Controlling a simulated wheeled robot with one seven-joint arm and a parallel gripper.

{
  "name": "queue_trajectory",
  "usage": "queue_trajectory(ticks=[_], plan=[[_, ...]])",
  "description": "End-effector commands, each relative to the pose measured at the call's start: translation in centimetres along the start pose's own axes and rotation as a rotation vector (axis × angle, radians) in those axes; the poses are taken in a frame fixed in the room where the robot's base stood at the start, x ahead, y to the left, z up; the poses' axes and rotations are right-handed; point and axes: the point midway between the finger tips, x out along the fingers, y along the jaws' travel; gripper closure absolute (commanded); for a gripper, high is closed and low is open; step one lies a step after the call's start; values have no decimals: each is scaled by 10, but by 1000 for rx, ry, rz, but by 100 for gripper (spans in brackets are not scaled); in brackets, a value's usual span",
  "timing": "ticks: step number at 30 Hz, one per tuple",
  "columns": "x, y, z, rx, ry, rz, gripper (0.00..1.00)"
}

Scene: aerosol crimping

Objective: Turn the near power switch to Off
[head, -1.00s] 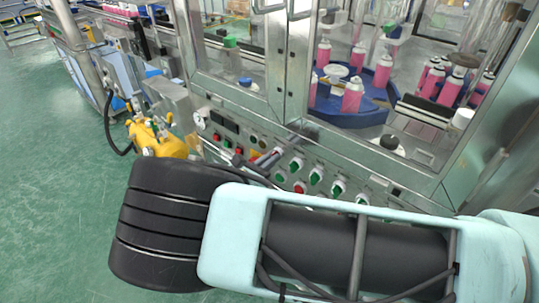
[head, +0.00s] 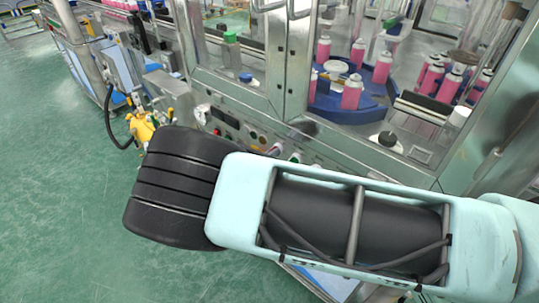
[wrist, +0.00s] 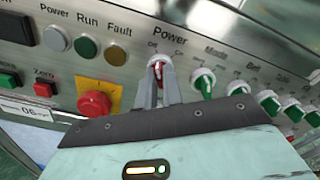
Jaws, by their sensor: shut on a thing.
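The power switch (wrist: 157,65) is a red-handled knob on a pale round base, under the label "Power" on the steel panel (wrist: 130,20) in the wrist view. Small markings sit above it, but the setting is hard to read. My gripper (wrist: 158,82) has its two grey fingers at this knob, one on each side of the red handle, shut on it. The fingertips partly cover the knob's lower part. In the head view my arm hides the gripper and this switch.
Several green-handled knobs (wrist: 203,83) run in a row to the right. A red emergency button (wrist: 94,103) on a yellow plate sits close at lower left. Power, Run and Fault lamps (wrist: 86,47) are to the upper left. The machine's glass doors (head: 297,70) rise above the panel.

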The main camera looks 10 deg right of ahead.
Motion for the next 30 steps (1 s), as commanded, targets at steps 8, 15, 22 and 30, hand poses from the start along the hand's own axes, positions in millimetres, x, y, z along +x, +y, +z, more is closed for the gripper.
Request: queue_trajectory(ticks=[8,15,22,30], plan=[[-1,1,0,-2,0,3,75],[-1,0,0,-1,0,2,70],[-14,2,-1,1,0,4,70],[-71,2,-2,1,0,6,70]])
